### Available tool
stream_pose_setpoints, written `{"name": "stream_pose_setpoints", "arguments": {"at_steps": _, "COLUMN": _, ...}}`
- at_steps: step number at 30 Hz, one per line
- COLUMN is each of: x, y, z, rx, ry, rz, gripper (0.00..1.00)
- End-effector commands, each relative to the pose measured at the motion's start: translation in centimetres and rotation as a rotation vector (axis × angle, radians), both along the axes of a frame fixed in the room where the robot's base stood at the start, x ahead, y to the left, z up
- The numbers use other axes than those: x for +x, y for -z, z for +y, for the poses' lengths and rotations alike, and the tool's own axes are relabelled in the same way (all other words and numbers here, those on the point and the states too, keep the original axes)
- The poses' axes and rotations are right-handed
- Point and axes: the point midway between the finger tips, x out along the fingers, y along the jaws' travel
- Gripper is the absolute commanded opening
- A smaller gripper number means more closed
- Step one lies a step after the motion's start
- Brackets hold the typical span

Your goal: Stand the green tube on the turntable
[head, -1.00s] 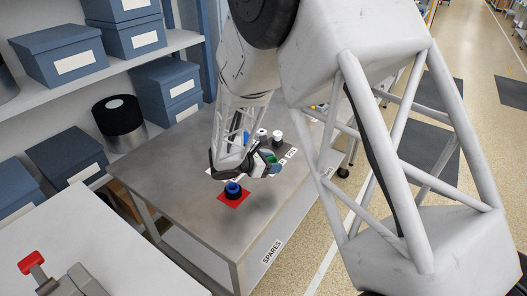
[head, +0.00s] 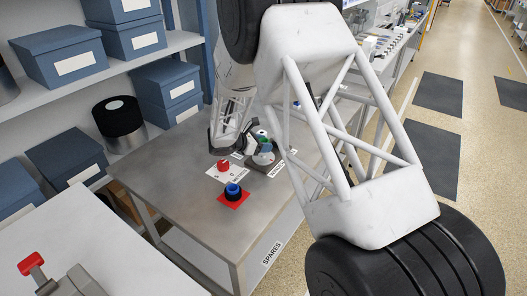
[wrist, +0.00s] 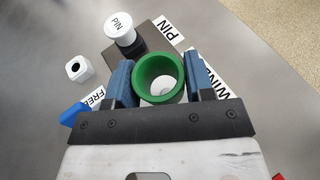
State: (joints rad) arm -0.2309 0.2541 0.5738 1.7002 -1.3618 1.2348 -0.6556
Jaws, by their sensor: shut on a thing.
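The green tube (wrist: 160,76) is gripped upright between the two blue fingers of my gripper (wrist: 158,82) in the wrist view. I look down into its open top and see something white inside or beneath it. In the head view the tube (head: 263,143) is small and partly covered by my gripper (head: 262,147). A grey rounded part (head: 263,158), perhaps the turntable, shows just below the tube. I cannot tell whether the tube touches it.
A white cylinder marked PIN (wrist: 121,29) stands on a dark block (wrist: 152,49) just beyond the tube. A small white piece (wrist: 79,68) lies left. A red cylinder (head: 223,165) and a blue cylinder (head: 233,190) stand nearer on the table (head: 178,200), whose front is clear.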

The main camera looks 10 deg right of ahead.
Motion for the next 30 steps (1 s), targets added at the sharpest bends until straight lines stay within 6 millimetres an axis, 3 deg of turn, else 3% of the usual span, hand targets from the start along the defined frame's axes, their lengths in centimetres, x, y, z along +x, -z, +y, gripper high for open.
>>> {"name": "stream_pose_setpoints", "arguments": {"at_steps": 12, "x": 0.1, "y": 0.2, "z": 0.0, "rx": 0.000, "ry": 0.000, "rz": 0.001, "gripper": 0.26}}
{"name": "stream_pose_setpoints", "arguments": {"at_steps": 22, "x": 0.1, "y": 3.1, "z": 0.0, "rx": 0.000, "ry": -0.001, "rz": 0.002, "gripper": 0.26}}
{"name": "stream_pose_setpoints", "arguments": {"at_steps": 30, "x": 0.1, "y": 3.5, "z": 0.0, "rx": 0.000, "ry": 0.000, "rz": 0.001, "gripper": 0.26}}
